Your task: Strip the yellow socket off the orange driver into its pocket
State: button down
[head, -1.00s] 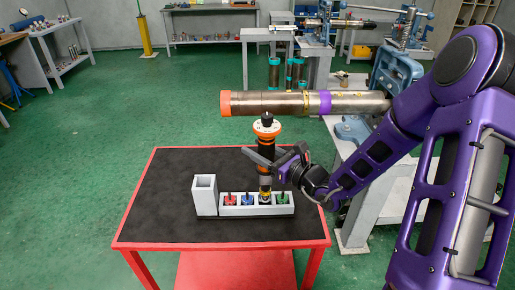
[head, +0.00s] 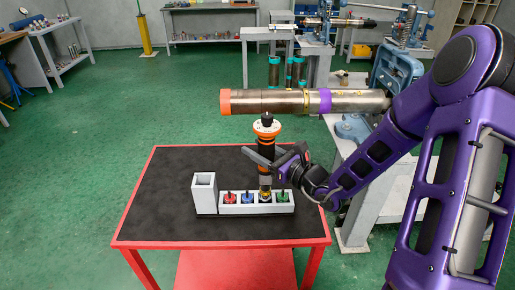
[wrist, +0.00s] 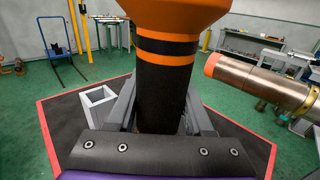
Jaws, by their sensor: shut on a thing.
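The orange driver (head: 266,133) stands upright in the head view, with a black grip and an orange collar at its top. My gripper (head: 266,158) is shut around its black body; the wrist view shows the black grip (wrist: 165,95) between the two jaws. The yellow socket (head: 265,194) shows as a small yellow band at the driver's lower end, at the third pocket from the left of the white socket rack (head: 257,209). How deep it sits in the pocket is hidden. The red (head: 230,198), blue (head: 247,197) and green (head: 282,196) sockets stand in the other pockets.
A tall white open box (head: 205,194) stands at the rack's left end. Both are on a black-topped red table (head: 165,200) with free room around them. A steel pipe (head: 285,102) with an orange end extends behind the driver.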

jog(key=shift+f+b, duration=1.25)
jog(key=shift+f, duration=0.6)
dwell(1.6)
jog(key=shift+r, duration=0.1)
